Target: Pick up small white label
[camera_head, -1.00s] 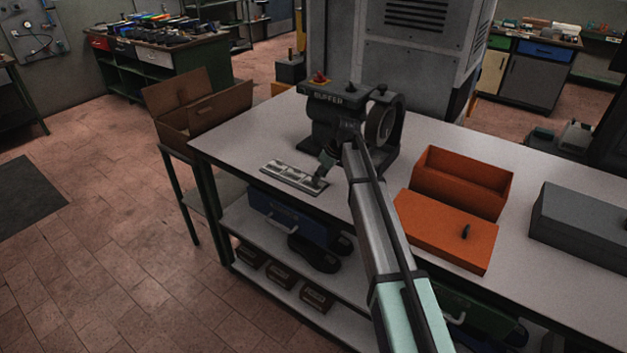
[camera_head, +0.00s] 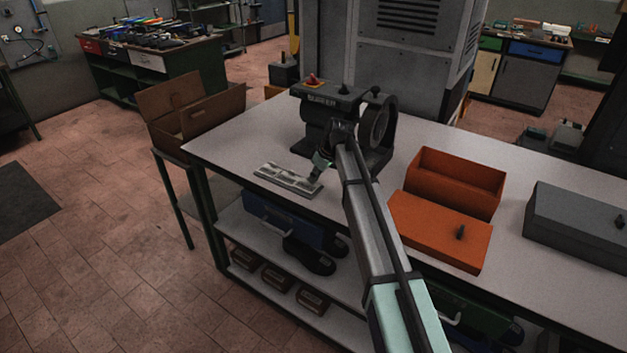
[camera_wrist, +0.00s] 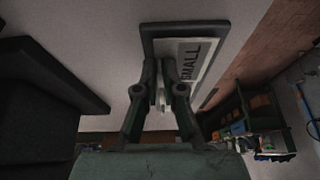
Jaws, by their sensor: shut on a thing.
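The small white label (camera_wrist: 190,62) shows in the wrist view with the dark word "SMALL" on it, in front of a dark frame. My gripper (camera_wrist: 163,80) is shut on the label at its near left part, and its fingers hide some of it. In the head view my gripper (camera_head: 321,170) is low over the right end of a flat grey holder (camera_head: 287,179) with several pale plates. The label is too small to make out there, and I cannot tell whether it is clear of the holder.
The buffer machine (camera_head: 335,110) stands just behind my gripper on the pale workbench (camera_head: 235,150). An open orange box (camera_head: 455,183) and its lid (camera_head: 440,230) lie to the right, with a grey case (camera_head: 580,225) beyond. An open cardboard box (camera_head: 205,120) is at the left.

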